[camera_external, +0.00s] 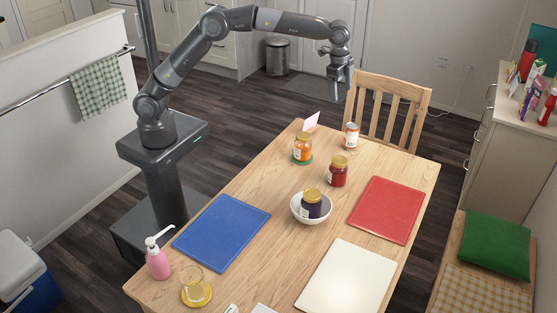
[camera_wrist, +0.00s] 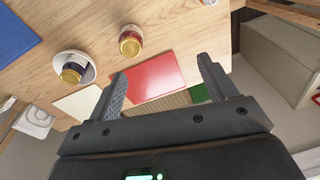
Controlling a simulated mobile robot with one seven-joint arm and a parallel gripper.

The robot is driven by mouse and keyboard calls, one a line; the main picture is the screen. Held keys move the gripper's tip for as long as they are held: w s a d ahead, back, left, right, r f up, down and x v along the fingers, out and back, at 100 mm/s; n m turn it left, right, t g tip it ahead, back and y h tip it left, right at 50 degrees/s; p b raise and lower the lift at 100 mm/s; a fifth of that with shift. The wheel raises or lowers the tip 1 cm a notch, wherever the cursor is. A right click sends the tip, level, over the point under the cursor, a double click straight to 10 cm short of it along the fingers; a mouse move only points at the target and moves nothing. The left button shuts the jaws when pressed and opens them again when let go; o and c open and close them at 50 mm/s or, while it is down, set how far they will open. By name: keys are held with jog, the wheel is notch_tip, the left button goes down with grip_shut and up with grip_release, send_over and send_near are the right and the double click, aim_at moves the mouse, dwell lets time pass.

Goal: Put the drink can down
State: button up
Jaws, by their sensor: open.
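The drink can (camera_external: 351,136), with a white and orange label, stands upright on the wooden table (camera_external: 262,190) near its far edge, in front of the chair. My gripper (camera_external: 342,88) is raised above the far end of the table, higher than the can and apart from it. The wrist view shows both fingers of the gripper (camera_wrist: 162,72) spread with nothing held between them.
Blue (camera_external: 222,232), red (camera_external: 386,209) and cream (camera_external: 346,279) boards lie nearby. A chair (camera_external: 390,105) stands behind the table.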

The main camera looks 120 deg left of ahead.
jog(key=s+d+r+t, duration=0.1)
jog(key=s+d+r, duration=0.5)
jog(key=s+d, duration=0.3)
jog(key=s+d+r+t, duration=0.1)
jog(key=s+d+r, duration=0.6)
jog(key=d, duration=0.4)
jog(key=s+d+f, duration=0.3)
jog(key=s, duration=0.5)
jog(key=s+d+f+n+t, duration=0.1)
jog(key=s+d+f, duration=0.2)
jog(key=s, duration=0.5)
jog(key=s+d+f+t, duration=0.1)
jog(key=s+d+f, duration=0.2)
jog(key=s, duration=0.5)
jog(key=shift+s+d+f+n+h, duration=0.3)
jog(key=shift+s+d+f, duration=0.05)
jog(key=shift+d, duration=0.5)
